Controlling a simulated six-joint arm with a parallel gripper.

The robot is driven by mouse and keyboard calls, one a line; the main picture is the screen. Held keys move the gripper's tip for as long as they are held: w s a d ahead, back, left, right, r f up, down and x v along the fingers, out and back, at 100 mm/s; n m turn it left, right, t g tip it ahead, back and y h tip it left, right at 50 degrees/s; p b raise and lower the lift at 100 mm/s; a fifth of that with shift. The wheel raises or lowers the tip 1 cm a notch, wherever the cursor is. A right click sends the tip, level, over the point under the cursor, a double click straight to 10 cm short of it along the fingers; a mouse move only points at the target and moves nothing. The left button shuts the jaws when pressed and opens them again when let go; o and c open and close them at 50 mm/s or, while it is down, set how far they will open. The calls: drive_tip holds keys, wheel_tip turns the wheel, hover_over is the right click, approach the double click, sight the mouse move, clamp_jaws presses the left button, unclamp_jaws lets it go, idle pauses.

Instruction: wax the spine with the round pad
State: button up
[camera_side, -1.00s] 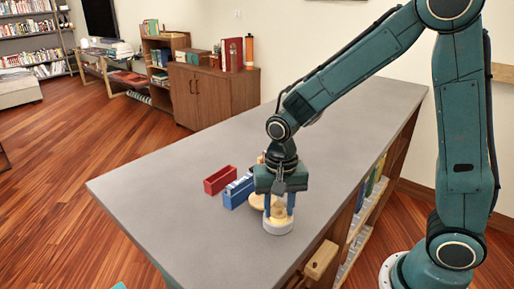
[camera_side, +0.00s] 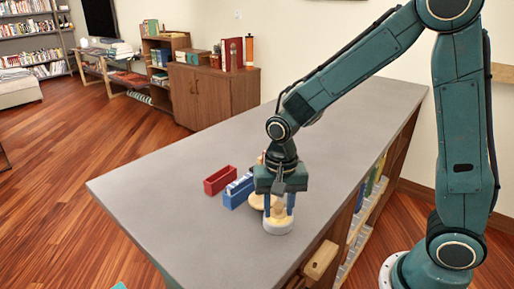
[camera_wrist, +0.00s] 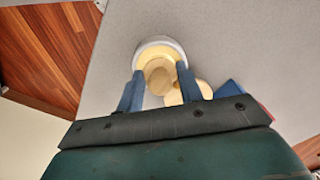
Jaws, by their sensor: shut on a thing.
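The round pad (camera_side: 278,227) has a white base, a yellowish top and a wooden knob. It sits upright on the grey counter near its front edge. My gripper (camera_side: 279,208) points down and is shut on the knob, one blue finger on each side. In the wrist view, the pad (camera_wrist: 151,49) shows beyond my gripper (camera_wrist: 161,80). I cannot tell which spine the task means. Several book-like spines (camera_side: 361,195) show in the shelf below the counter, small and partly hidden.
A pale round wooden thing (camera_side: 256,203) stands close behind the pad, partly hidden. A blue box (camera_side: 236,196) and an open red box (camera_side: 219,180) stand behind it. A wooden block (camera_side: 321,260) juts out at the counter's side. The counter's left part is clear.

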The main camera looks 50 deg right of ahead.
sight(278, 204)
drive_tip(key=shift+r, duration=3.5)
